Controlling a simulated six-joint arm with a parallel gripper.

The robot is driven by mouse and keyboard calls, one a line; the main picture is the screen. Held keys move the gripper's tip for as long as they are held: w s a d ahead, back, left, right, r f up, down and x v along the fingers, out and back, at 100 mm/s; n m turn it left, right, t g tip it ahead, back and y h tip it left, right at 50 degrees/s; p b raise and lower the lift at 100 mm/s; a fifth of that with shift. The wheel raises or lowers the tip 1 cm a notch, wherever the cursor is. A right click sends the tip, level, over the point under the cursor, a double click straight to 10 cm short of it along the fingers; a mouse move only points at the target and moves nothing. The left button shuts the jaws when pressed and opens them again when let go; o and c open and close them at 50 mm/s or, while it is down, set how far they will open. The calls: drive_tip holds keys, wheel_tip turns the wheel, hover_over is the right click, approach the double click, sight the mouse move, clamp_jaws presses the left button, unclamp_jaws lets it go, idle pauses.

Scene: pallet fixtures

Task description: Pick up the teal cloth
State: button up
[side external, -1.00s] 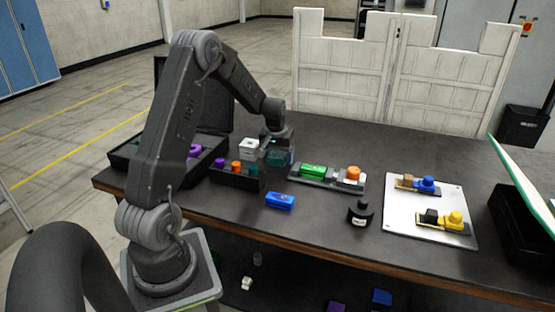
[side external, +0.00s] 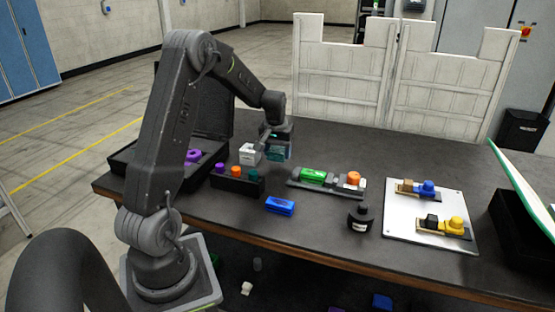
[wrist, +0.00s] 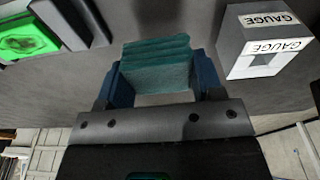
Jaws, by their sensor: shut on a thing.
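The teal cloth (wrist: 157,62) is a folded, ridged pad held between the two blue fingers of my gripper (wrist: 162,78) in the wrist view. My gripper is shut on it, one finger at each side. In the side external view my gripper (side external: 277,146) is over the back middle of the table, with the teal cloth (side external: 273,149) partly hidden between its fingers. The cloth appears to be just above the dark tabletop.
A white GAUGE block (wrist: 263,42) stands close beside the cloth. A dark tray (side external: 236,183) holds coloured pegs. A fixture with a green block (side external: 313,175) is to the right. A blue block (side external: 280,206) lies in front. A white plate (side external: 400,214) holds yellow and blue parts.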

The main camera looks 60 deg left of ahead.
drive_tip(key=s+a+r, duration=0.4)
drive_tip(key=s+r, duration=0.3)
drive_tip(key=s, duration=0.3)
drive_tip(key=shift+s+a+r, duration=0.2)
drive_tip(key=shift+s+a, duration=0.05)
drive_tip(key=shift+s, duration=0.15)
